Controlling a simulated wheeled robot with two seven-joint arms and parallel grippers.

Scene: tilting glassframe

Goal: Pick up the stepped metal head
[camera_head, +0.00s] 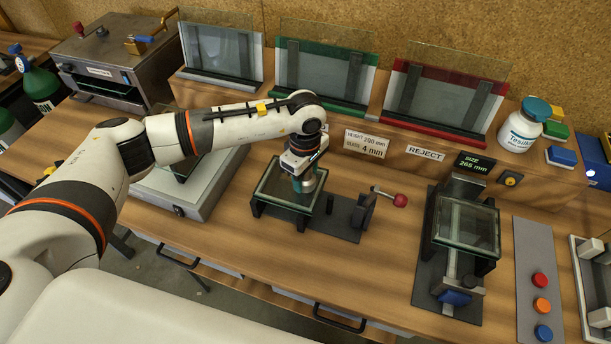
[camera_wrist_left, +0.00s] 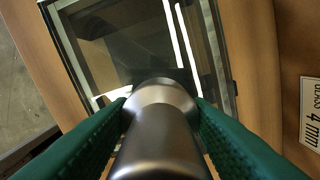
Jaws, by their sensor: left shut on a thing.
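The stepped metal head (camera_wrist_left: 158,135) is a smooth silver cylinder with a wider collar at its far end, in the left wrist view. My left gripper (camera_head: 305,180) is shut on it, with a green finger pad on either side. In the head view the gripper points down over the glass pane (camera_head: 275,190) on a dark stand, and the metal head is mostly hidden by the fingers. The pane also shows beyond the metal head in the left wrist view (camera_wrist_left: 110,45). I cannot tell whether the metal head touches the pane. My right gripper is not in view.
A lever with a red knob (camera_head: 400,200) stands right of the pane. A size gauge (camera_head: 465,220) holding glass is further right. Racks with green (camera_head: 280,100) and red (camera_head: 385,110) frames and a white bottle (camera_head: 522,125) stand behind.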

